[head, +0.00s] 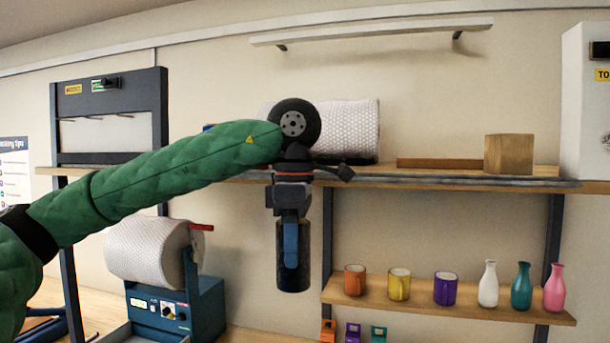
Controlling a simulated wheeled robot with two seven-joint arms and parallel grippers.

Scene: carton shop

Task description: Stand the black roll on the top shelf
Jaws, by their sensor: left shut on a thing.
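My left gripper (291,262) is shut on the black roll (304,270), a dark upright cylinder. The gripper points down and its blue finger covers part of the roll. The roll hangs in front of the wall, below the level of the top shelf (450,182) and left of the mug shelf. The top shelf is a wooden board with a grey front edge. My left wrist hides part of that shelf. My right gripper is not in view.
Mugs and bottles stand on the lower shelf (450,307). A blue dispenser (200,310) with another white roll (150,250) stands lower left.

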